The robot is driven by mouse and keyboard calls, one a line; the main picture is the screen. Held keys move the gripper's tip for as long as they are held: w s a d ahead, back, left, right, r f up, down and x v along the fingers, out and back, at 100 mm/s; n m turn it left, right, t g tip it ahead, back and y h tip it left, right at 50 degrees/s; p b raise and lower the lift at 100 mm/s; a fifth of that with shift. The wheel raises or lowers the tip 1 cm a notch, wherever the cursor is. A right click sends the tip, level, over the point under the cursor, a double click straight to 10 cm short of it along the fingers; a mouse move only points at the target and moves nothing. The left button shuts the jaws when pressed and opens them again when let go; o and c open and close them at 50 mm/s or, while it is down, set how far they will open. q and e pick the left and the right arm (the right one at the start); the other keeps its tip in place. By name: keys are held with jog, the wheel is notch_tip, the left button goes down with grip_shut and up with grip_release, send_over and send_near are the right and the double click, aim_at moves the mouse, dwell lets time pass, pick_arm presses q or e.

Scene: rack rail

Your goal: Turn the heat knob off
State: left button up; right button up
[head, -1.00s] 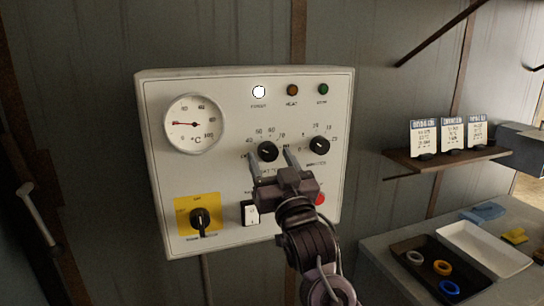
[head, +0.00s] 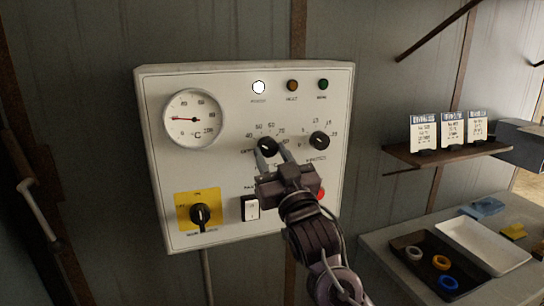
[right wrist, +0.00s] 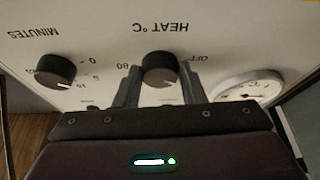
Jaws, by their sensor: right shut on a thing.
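The black heat knob (head: 267,146) is on the white control panel (head: 225,170), on the dial marked HEAT °C. In the right wrist view the heat knob (right wrist: 160,69) sits between my two fingers, and the lettering appears upside down, with OFF to the right of the knob and 80 to the left. My right gripper (head: 271,151) is shut on the heat knob, one finger on each side. The knob's pointer is hard to make out. My left gripper is not in view.
The minutes knob (head: 319,141) is close on the right. A gauge (head: 194,119), a yellow-backed switch (head: 200,215), a white rocker switch (head: 250,208) and a red button (head: 321,194) share the panel. A bench with trays (head: 484,246) stands at the right.

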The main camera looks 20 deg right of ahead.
jog(key=n+y, duration=0.1)
jog(key=n, duration=0.1)
jog(key=n+y, duration=0.1)
jog(key=n, duration=0.1)
jog(key=n+y+p, duration=0.1)
jog(key=shift+d+r+n+g, duration=0.1)
jog(key=shift+d+n+g, duration=0.15)
jog(key=shift+n+g, duration=0.15)
jog(key=shift+d+n+g+y+p, duration=0.1)
jog(key=shift+n+g+y+p, duration=0.55)
jog(key=shift+n, duration=1.95)
jog(key=shift+g+y, duration=0.25)
jog(key=shift+y, duration=0.2)
jog(key=o, duration=1)
jog(key=shift+b+v, duration=1.85)
jog(key=shift+v, duration=2)
jog(key=shift+s, duration=0.1)
